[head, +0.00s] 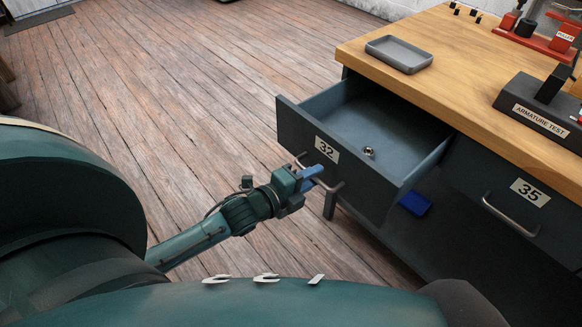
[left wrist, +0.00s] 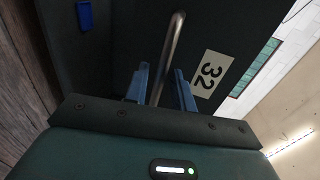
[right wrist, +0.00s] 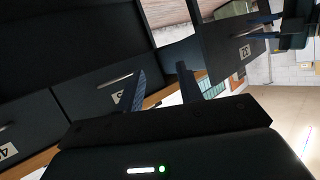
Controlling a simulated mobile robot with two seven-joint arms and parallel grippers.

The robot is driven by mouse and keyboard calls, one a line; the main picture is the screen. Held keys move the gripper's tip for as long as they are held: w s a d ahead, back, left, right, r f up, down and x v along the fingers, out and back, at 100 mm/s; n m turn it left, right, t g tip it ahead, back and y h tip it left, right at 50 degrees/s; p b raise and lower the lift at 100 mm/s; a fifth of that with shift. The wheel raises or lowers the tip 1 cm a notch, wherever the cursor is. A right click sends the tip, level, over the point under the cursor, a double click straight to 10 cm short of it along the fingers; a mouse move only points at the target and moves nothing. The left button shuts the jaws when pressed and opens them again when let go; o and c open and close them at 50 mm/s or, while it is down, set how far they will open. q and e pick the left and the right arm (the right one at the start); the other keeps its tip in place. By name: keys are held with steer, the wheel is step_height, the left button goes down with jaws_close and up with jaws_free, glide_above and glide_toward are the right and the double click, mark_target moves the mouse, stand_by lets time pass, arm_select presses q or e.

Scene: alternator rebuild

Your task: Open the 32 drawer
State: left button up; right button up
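The 32 drawer (head: 345,178) stands pulled well out of the dark bench in the head view, its inside visible. A small round metal part (head: 369,152) lies in it. Its bar handle (head: 335,187) also shows in the left wrist view (left wrist: 172,45). My left gripper (head: 312,178) is at this handle, with the bar between its blue fingers (left wrist: 161,85). Narrow gaps show beside the bar, so the fingers look open around it. My right gripper (right wrist: 162,80) is open and empty, outside the head view. The right wrist view also shows the pulled-out drawer (right wrist: 232,45).
The closed 35 drawer (head: 510,205) is to the right. A grey tray (head: 399,54) and the armature test stand (head: 540,110) are on the wooden benchtop (head: 450,75). A blue object (head: 415,203) sits below the open drawer. The plank floor (head: 180,80) at left is clear.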

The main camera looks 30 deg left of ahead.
arm_select(q)
steer(key=p+v, duration=0.1)
steer(key=v, duration=1.1)
arm_select(e)
steer(key=shift+w+a+f, duration=0.1)
steer(key=shift+a+f, duration=0.15)
arm_select(q)
steer(key=shift+s, duration=0.15)
arm_select(e)
steer(key=shift+w+r, duration=0.1)
steer(key=shift+r, duration=0.05)
